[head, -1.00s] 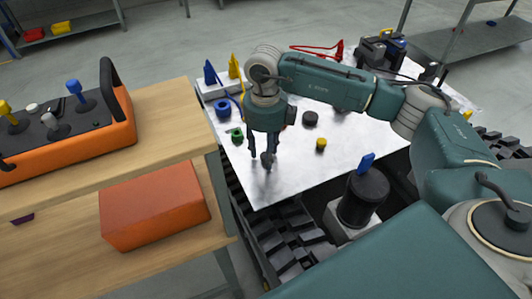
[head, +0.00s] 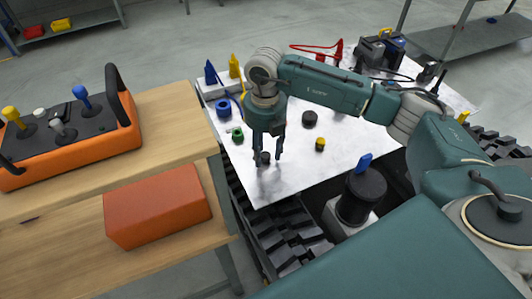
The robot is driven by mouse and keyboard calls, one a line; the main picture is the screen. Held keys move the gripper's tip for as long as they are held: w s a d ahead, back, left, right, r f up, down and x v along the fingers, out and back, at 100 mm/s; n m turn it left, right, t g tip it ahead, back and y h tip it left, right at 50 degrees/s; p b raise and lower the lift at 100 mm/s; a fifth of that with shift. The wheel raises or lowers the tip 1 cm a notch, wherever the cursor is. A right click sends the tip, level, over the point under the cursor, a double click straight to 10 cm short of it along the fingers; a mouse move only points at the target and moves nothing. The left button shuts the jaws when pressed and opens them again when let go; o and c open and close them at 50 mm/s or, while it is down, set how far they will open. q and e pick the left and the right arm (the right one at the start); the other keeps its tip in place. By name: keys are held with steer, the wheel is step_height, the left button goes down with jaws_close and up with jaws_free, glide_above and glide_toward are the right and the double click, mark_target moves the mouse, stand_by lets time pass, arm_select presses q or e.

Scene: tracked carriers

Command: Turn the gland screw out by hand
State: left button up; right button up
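My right gripper (head: 268,161) points down over the near-left part of the metal plate (head: 300,175). Its two fingers are apart. A small dark round piece (head: 265,158) shows between the fingertips, closer to the left finger; it may be the gland screw, but it is too small to be sure. I cannot tell whether a finger touches it. My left gripper is not in view.
On the plate are a green ring (head: 237,134), a blue ring (head: 223,107), a yellow piece (head: 320,144) and a black disc (head: 310,118). A wooden bench (head: 170,120) with an orange control box (head: 120,140) stands left. A black cylinder with a blue lever (head: 362,190) stands right.

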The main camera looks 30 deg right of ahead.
steer(key=c, duration=0.9)
steer(key=shift+f+n+b, duration=0.15)
steer(key=shift+n+b, duration=0.55)
steer(key=shift+n, duration=0.5)
steer(key=shift+w+n+b, duration=0.1)
steer(key=shift+n+b, duration=0.25)
steer(key=shift+n, duration=0.55)
steer(key=shift+d+f+n+b, duration=0.15)
steer(key=shift+n+b, duration=0.2)
steer(key=shift+n, duration=0.45)
steer(key=shift+n+b, duration=0.35)
steer(key=shift+n, duration=1.15)
steer(key=shift+r+n, duration=0.2)
steer(key=shift+n, duration=0.1)
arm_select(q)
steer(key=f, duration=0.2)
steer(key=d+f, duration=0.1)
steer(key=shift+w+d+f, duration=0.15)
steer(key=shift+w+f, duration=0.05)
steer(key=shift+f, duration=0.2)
arm_select(e)
steer(key=shift+r, duration=0.1)
